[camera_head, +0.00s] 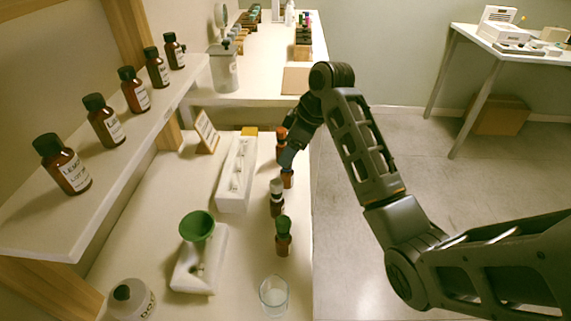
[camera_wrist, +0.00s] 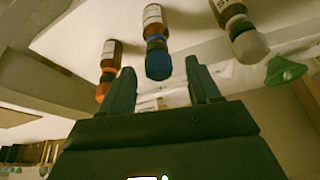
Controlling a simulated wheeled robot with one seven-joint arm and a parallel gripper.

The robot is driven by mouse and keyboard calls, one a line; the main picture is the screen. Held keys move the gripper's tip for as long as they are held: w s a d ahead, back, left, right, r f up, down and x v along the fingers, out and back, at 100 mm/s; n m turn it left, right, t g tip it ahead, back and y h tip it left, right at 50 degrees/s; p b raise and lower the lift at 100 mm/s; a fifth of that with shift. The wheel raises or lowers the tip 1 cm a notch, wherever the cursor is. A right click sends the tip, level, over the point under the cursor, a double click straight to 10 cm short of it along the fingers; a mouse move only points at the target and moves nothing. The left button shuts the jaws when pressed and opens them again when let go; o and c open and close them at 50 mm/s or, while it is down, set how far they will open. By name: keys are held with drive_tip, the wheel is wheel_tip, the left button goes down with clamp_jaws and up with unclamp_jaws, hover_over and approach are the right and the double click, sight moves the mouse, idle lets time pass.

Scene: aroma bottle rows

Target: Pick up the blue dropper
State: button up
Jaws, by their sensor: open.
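The blue dropper is the blue-capped amber bottle (camera_wrist: 157,58), which shows in the wrist view between my fingers and just beyond their tips. In the head view my gripper (camera_head: 291,150) hides much of it, and only its lower amber part (camera_head: 287,180) shows clearly. My gripper also shows in the wrist view (camera_wrist: 160,72); it is open, with one finger on each side of the blue cap and a gap visible. I cannot tell whether a finger touches the cap.
An orange-capped bottle (camera_head: 281,142) stands behind, and grey-capped (camera_head: 276,198) and green-capped (camera_head: 283,238) bottles stand in front. A glass beaker (camera_head: 273,296), white rack (camera_head: 237,175) and green funnel (camera_head: 197,226) share the table. A shelf (camera_head: 120,170) of bottles is left.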

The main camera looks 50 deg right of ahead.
drive_tip(key=shift+x, duration=1.95)
drive_tip(key=shift+d, duration=0.1)
drive_tip(key=shift+c, duration=0.3)
drive_tip(key=c, duration=0.6)
